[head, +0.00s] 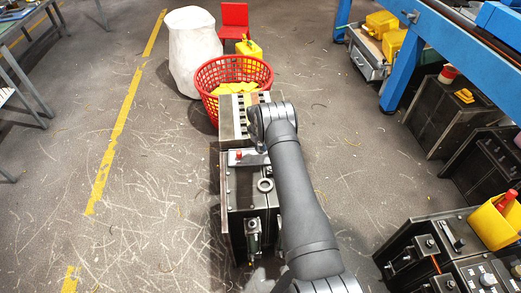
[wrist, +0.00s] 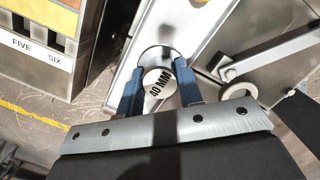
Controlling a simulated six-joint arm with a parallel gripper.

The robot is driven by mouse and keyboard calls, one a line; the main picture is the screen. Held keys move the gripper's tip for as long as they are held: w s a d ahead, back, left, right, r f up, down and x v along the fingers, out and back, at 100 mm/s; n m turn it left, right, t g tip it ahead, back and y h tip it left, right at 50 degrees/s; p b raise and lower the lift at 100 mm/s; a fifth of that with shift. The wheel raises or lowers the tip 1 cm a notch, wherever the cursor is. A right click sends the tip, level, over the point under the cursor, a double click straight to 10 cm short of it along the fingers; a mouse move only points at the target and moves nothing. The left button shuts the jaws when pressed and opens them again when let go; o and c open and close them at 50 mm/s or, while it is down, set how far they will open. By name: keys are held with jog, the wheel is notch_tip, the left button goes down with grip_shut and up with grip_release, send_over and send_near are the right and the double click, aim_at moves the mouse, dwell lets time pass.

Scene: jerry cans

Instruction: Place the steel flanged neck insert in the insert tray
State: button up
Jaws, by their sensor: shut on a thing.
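In the wrist view my gripper (wrist: 158,78) has its two blue fingers closed on either side of a round steel insert marked "40 MM" (wrist: 157,88). A round rim shows just beyond the insert, over a steel surface; I cannot tell whether the insert touches that surface. A compartmented rack with labels "FIVE" and "SIX" (wrist: 38,48) stands at the upper left of the wrist view, apart from the fingers. The slotted rack also shows in the head view (head: 226,122), just left of my wrist. My arm hides the fingers and the insert there.
A dark steel cabinet (head: 236,200) with a red knob and a ring on it stands below the rack in the head view. A red basket (head: 207,92) with yellow cans is behind the rack. More machines (head: 440,250) stand at right.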

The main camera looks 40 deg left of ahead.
aim_at(258, 150)
jog(key=shift+a+f, duration=0.15)
jog(key=shift+f, duration=1.9)
jog(key=shift+f, duration=0.2)
jog(key=o, duration=1.1)
jog(key=shift+c, duration=0.2)
notch_tip(258, 150, up, 12)
jog(key=s, duration=0.2)
